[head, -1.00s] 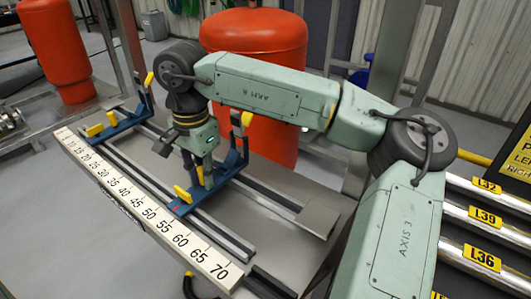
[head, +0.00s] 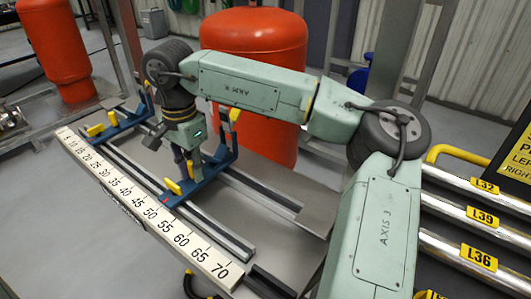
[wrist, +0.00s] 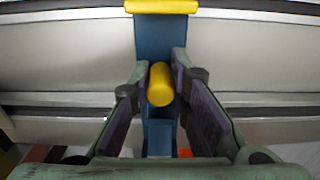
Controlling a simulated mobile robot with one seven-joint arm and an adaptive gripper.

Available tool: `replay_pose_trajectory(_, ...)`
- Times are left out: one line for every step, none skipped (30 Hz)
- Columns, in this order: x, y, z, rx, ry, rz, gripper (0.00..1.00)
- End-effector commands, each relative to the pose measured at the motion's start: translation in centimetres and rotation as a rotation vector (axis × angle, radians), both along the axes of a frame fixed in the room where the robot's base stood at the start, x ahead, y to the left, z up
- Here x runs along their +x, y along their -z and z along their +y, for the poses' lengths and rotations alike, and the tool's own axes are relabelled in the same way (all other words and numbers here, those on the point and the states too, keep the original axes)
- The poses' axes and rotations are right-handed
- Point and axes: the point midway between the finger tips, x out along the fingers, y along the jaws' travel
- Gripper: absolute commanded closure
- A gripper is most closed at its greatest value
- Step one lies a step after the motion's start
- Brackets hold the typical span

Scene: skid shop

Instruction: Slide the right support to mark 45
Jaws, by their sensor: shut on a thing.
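The right support (head: 211,166) is a blue bracket with yellow pads, sitting across the rails. Its front end lies near the 45 to 50 stretch of the white number scale (head: 150,212); I cannot read the exact mark. My gripper (head: 189,172) reaches down over the support's middle. In the wrist view, my gripper (wrist: 160,95) has its two dark finger pads on either side of a yellow round post (wrist: 160,82) on the blue bracket, shut on it. The left support (head: 122,120), also blue with yellow pads, stands apart near the low numbers.
The rails (head: 222,236) run on past the right support toward 70, clear there. A large orange tank (head: 255,40) stands close behind the rails, and another orange tank (head: 60,50) stands back left. Labelled rollers (head: 470,222) lie at the right.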

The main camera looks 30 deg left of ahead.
Motion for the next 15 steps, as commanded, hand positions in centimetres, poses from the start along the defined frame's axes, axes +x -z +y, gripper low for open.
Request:
replay_pose_trajectory(0.0, -0.1, 0.0, 0.003, 0.001, -0.001, 1.00)
replay_pose_trajectory(0.0, -0.1, 0.0, 0.003, 0.001, -0.001, 1.00)
replay_pose_trajectory(0.0, -0.1, 0.0, 0.002, 0.001, -0.001, 1.00)
replay_pose_trajectory(0.0, -0.1, 0.0, 0.002, 0.001, -0.001, 1.00)
replay_pose_trajectory(0.0, -0.1, 0.0, 0.002, 0.001, -0.001, 1.00)
replay_pose_trajectory(0.0, -0.1, 0.0, 0.002, 0.001, -0.001, 1.00)
replay_pose_trajectory(0.0, -0.1, 0.1, 0.002, 0.001, -0.001, 1.00)
replay_pose_trajectory(0.0, -0.1, 0.2, 0.002, 0.001, -0.001, 1.00)
replay_pose_trajectory(0.1, -0.1, 0.3, 0.002, 0.001, 0.000, 1.00)
replay_pose_trajectory(0.1, -0.2, 0.4, 0.002, 0.001, 0.000, 1.00)
replay_pose_trajectory(0.1, -0.2, 0.6, 0.002, 0.000, 0.000, 1.00)
replay_pose_trajectory(0.1, -0.2, 0.8, 0.002, 0.001, 0.000, 1.00)
replay_pose_trajectory(0.1, -0.2, 1.0, 0.003, 0.001, 0.000, 1.00)
replay_pose_trajectory(0.2, -0.2, 1.2, 0.003, 0.001, 0.000, 1.00)
replay_pose_trajectory(0.2, -0.2, 1.3, 0.003, 0.001, 0.000, 1.00)
